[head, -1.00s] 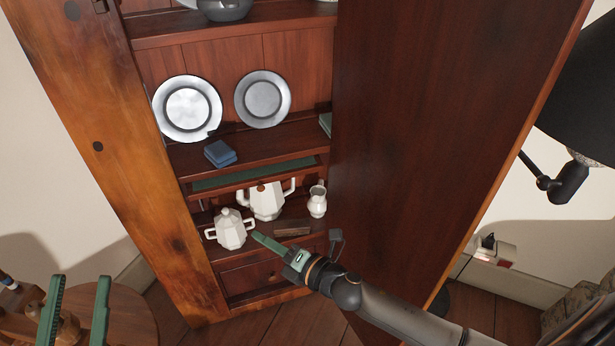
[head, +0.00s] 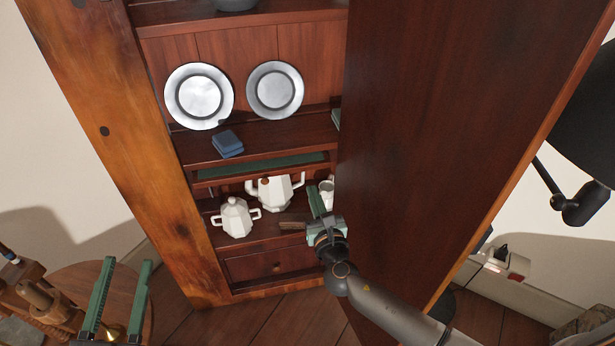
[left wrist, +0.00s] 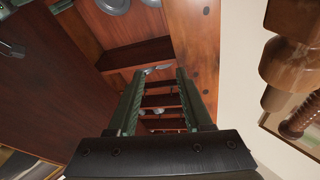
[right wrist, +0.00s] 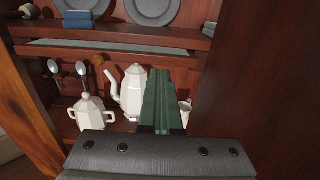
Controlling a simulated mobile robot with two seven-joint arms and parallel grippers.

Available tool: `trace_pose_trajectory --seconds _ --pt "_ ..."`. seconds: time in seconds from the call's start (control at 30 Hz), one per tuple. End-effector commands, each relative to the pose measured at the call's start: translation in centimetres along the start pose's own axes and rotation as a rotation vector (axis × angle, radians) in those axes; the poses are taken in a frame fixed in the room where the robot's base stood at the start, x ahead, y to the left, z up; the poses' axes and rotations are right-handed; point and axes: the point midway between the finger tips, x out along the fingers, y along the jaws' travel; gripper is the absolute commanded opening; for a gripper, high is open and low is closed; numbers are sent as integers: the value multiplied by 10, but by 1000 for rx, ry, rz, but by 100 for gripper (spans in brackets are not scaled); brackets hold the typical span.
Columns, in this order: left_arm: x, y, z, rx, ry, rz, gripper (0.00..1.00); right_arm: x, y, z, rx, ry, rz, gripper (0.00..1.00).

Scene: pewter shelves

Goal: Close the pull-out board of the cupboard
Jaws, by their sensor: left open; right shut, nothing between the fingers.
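The pull-out board (head: 262,167) lies beneath the middle shelf of the cupboard (head: 170,200). A strip of its green top shows behind its wooden front edge; how far it stands out is hard to tell. The right wrist view shows the board (right wrist: 110,50) above and beyond the fingers. My right gripper (head: 313,190) is shut and empty, below the board's right end, in front of the small white jug and close to the large door panel. My left gripper (head: 127,264) is open and empty at the lower left, outside the cupboard, away from the board.
A white sugar bowl (head: 236,217) and a white pot (head: 275,190) stand under the board. A blue box (head: 227,143) and two plates are on the shelf above. The dark door panel (head: 440,130) bounds the right side. A round wooden table (head: 75,290) is at lower left.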

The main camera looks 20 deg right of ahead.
Motion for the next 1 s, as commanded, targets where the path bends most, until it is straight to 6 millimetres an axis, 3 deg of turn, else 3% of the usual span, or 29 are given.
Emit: trace_pose_trajectory --seconds 0.2,0.5,1.0 --pt "-1 -2 -46 57 196 4 50 40 0 -2 3 -1 0 0" --pt "-10 0 -91 110 379 14 50 66 0 -1 3 0 1 0" --pt "-12 0 -99 120 414 16 50 71 0 0 3 1 1 0"
